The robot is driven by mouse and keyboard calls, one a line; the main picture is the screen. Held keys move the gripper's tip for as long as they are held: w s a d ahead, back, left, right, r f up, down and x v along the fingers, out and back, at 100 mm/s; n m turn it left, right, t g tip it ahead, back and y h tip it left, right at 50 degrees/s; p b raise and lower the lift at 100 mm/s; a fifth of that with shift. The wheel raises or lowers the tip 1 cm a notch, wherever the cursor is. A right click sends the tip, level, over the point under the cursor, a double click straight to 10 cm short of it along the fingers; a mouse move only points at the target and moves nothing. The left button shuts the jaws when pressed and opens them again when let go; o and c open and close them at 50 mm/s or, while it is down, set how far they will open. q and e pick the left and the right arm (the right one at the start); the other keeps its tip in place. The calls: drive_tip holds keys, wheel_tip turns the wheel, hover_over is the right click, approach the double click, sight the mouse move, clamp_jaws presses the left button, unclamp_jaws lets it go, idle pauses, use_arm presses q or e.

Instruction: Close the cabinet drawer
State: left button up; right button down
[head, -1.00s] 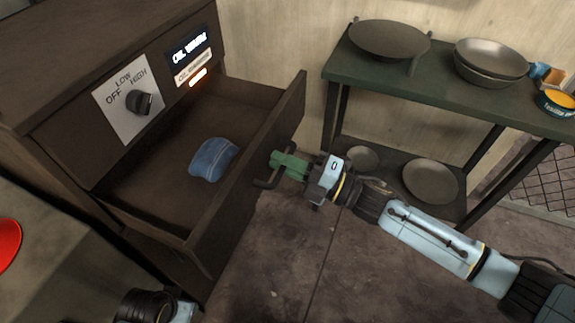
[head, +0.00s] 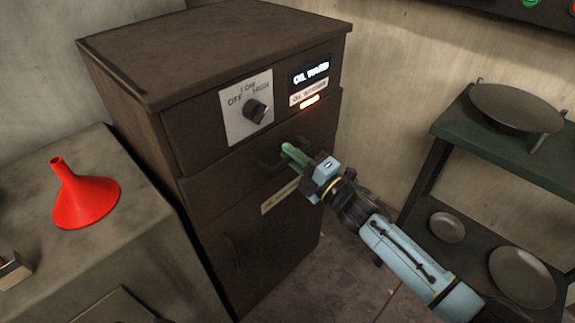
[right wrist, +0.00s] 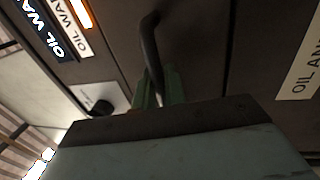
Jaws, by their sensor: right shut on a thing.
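The dark brown cabinet (head: 150,130) stands in the middle left of the head view. Its drawer (head: 225,185), under the knob panel, sits in line with the cabinet front, with no open gap showing. My right gripper (head: 287,150) is at the drawer's dark bar handle (head: 268,166), its green fingers shut on it. In the right wrist view the handle (right wrist: 151,50) runs down between the green fingers (right wrist: 160,90). The inside of the drawer is hidden. My left gripper is not in view.
A counter at left holds a red funnel (head: 84,195). A green shelf rack (head: 500,140) with pans (head: 518,108) stands at right. Some floor shows between cabinet and rack. A lower cabinet door (head: 255,240) is shut.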

drive_tip(key=shift+w+a, duration=0.1)
drive_tip(key=shift+w, duration=0.1)
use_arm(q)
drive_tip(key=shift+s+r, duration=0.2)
use_arm(e)
drive_tip(key=shift+a+r, duration=0.1)
drive_tip(key=c, duration=1.5)
unclamp_jaws()
drive_tip(key=shift+w, duration=0.1)
drive_tip(key=shift+c, duration=0.2)
drive_tip(key=shift+f, duration=0.2)
drive_tip(key=shift+s+f, duration=0.1)
drive_tip(key=shift+s, duration=0.2)
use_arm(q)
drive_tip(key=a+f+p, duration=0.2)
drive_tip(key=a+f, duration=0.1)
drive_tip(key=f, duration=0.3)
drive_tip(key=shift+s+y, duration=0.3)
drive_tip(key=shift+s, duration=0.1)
use_arm(e)
drive_tip(key=v, duration=1.3)
drive_tip(key=shift+r, duration=0.25)
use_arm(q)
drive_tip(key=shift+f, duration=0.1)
use_arm(e)
drive_tip(key=shift+w, duration=0.15)
